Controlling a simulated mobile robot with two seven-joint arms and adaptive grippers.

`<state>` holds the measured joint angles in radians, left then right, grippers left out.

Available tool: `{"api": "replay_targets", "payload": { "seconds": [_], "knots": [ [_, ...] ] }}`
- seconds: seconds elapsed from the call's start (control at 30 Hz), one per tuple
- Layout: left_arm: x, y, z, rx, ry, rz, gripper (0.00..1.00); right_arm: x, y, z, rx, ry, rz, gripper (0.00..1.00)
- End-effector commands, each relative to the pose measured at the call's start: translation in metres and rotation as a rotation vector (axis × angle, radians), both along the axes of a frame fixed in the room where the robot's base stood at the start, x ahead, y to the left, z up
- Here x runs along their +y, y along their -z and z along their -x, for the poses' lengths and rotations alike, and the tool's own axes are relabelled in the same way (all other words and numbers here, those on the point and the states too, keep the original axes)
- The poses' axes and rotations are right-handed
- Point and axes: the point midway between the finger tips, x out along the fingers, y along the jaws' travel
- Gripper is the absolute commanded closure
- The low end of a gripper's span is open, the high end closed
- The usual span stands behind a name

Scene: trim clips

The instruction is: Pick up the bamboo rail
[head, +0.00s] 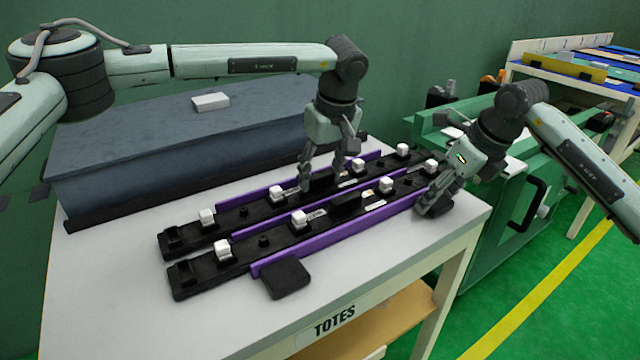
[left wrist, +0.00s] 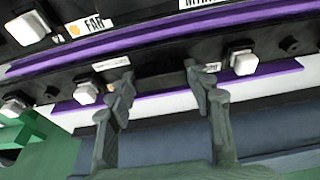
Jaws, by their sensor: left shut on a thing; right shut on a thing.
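No bamboo-coloured rail is recognisable on the white table. A rear black rail (head: 237,218) and a front black rail (head: 205,272) lie parallel there, with white clips and purple strips. My left gripper (head: 322,184) points down at the middle of the rear rail, shut on its dark middle block; its fingers flank this block (left wrist: 158,82) in the left wrist view. My right gripper (head: 428,204) is low at the right end of the front rail, shut on a dark piece there that its fingers mostly hide. The front purple strip (head: 335,233) runs towards it.
A large blue-grey box (head: 150,145) with a small white block (head: 210,102) stands behind the rails. A dark block (head: 286,278) sits by the table's front edge. A green cabinet with a black handle (head: 530,203) stands at the right. The table's front left is clear.

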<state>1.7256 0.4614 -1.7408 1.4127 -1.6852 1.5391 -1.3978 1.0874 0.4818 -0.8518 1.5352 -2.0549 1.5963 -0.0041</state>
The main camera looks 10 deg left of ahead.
Motion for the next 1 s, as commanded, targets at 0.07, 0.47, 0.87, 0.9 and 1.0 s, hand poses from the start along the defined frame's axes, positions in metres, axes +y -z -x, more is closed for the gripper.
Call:
{"api": "replay_targets", "payload": {
  "seconds": [0.07,0.47,0.87,0.9,1.0],
  "knots": [
    [0.0,-0.001,0.0,-0.002,0.0,0.001,0.89,0.0,0.0,0.0,-0.001,0.0,-0.001,0.84],
    [0.0,-0.06,-0.001,-0.005,-0.001,0.002,0.89,0.0,0.0,0.0,-0.001,0.0,-0.001,0.84],
    [0.0,-0.101,0.0,-0.001,-0.001,0.001,0.89,0.0,0.0,0.0,-0.001,0.0,-0.001,0.84],
    [0.0,-0.101,0.0,-0.001,0.0,0.001,0.89,0.0,0.0,0.0,-0.001,0.0,-0.001,0.84],
    [0.0,-0.101,0.0,-0.001,0.0,0.001,0.89,0.0,0.0,0.0,-0.001,0.0,-0.001,0.84]
  ]
}}
